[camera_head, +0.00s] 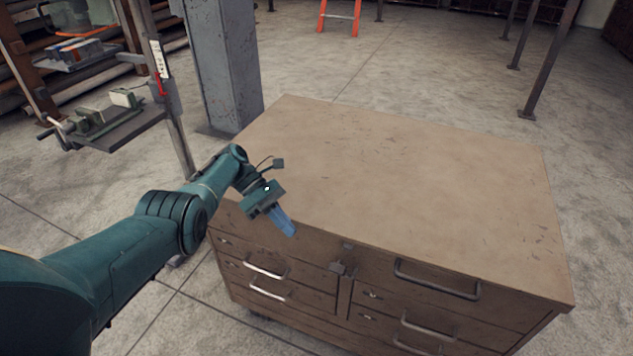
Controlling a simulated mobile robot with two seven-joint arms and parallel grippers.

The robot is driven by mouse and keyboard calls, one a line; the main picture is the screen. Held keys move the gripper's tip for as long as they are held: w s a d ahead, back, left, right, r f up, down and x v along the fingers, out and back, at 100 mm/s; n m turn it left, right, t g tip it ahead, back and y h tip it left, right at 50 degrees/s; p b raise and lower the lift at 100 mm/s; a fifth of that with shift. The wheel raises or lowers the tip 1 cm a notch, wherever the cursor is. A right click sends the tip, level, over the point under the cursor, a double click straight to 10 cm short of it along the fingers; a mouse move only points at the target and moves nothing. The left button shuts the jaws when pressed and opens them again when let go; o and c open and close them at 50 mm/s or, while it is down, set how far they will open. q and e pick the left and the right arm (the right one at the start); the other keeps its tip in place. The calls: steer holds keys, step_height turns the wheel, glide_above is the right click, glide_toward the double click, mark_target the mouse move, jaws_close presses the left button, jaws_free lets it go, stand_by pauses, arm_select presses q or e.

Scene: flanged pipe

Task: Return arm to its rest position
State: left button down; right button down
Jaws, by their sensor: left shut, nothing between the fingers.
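My left arm comes in from the left in the head view, teal with dark joint rings. Its gripper (285,226) is shut and empty, with blue fingers pointing down and to the right. In the picture the gripper overlaps the front edge of a brown drawer cabinet (400,175). Whether it touches the cabinet I cannot tell. My right arm and gripper are not in view. No flanged pipe shows on the cabinet top.
The cabinet top is bare. Metal drawer handles (437,281) stick out of its front. A grey column (222,65) stands behind its left corner. A stand with a vise (92,119) is at the left, and an orange ladder (339,18) at the back. Concrete floor lies around.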

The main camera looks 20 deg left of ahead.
arm_select(q)
steer(key=s+f+m+t+y, duration=0.1)
steer(key=s+f+m+y, duration=0.7)
steer(key=s+f+m, duration=0.4)
steer(key=s+d+r+m+t+y, duration=0.1)
steer(key=s+d+r+m+t, duration=0.2)
steer(key=s+r+m, duration=0.4)
steer(key=s+d+r+m+t+y, duration=0.1)
steer(key=s+d+r+m+t, duration=0.15)
steer(key=s+r, duration=0.45)
steer(key=w+d+f+t+h+p, duration=0.1)
steer(key=w+d+f+t+h, duration=0.2)
steer(key=d+f+t, duration=0.3)
steer(key=shift+w+d+f+m+t+p, duration=0.35)
steer(key=shift+w+f+m+t, duration=0.1)
steer(key=shift+t, duration=0.1)
